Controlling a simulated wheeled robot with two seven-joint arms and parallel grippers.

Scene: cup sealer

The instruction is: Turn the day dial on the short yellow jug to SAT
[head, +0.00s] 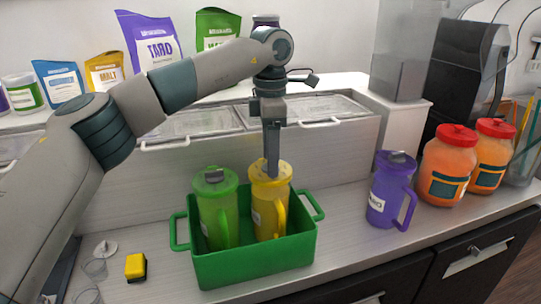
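The yellow jug (262,212) stands upright in a green crate (256,269) on the counter, to the right of a green jug (216,212). Its yellow lid (284,178) faces up, and its handle faces the front. The day dial and its markings cannot be read, as my gripper covers the lid's middle. My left gripper (272,168) points straight down with its fingertips at the top of the yellow lid. The fingers show as one narrow strip, so their opening cannot be told. My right gripper is not in view.
A purple jug (390,192) and two orange jars with red lids (447,165) stand to the right. A yellow and black block (136,267) and clear cups (95,268) lie left of the crate. Pouches (149,43) line the shelf behind lidded bins.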

